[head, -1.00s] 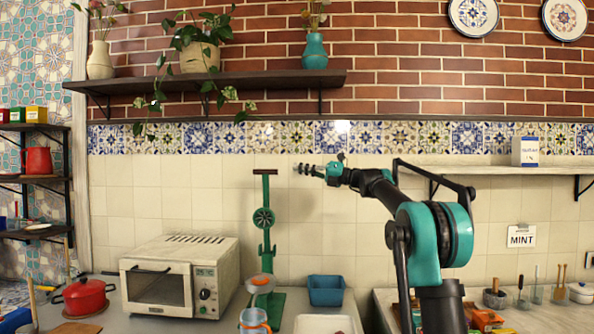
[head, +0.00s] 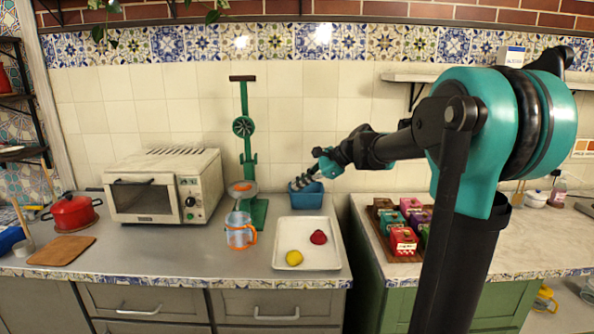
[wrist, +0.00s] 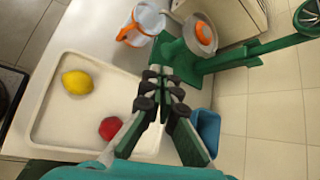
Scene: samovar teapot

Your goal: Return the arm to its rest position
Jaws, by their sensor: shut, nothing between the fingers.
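My gripper (head: 308,180) is at the end of my arm, in front of the blue bin (head: 308,193) in the head view. In the wrist view my gripper (wrist: 165,80) has its fingers together with nothing between them. It hangs above the right edge of the white tray (wrist: 75,135). The blue bin also shows in the wrist view (wrist: 208,130), partly behind a finger. My arm is bent, with its upper link and elbow at the right of the head view.
A lemon (head: 294,257) and a red fruit (head: 319,237) lie on the tray. A glass with orange trim (head: 238,232), a green press (head: 247,150), a white oven (head: 165,185) and a red pot (head: 72,212) stand on the counter. Colored boxes (head: 403,240) sit at right.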

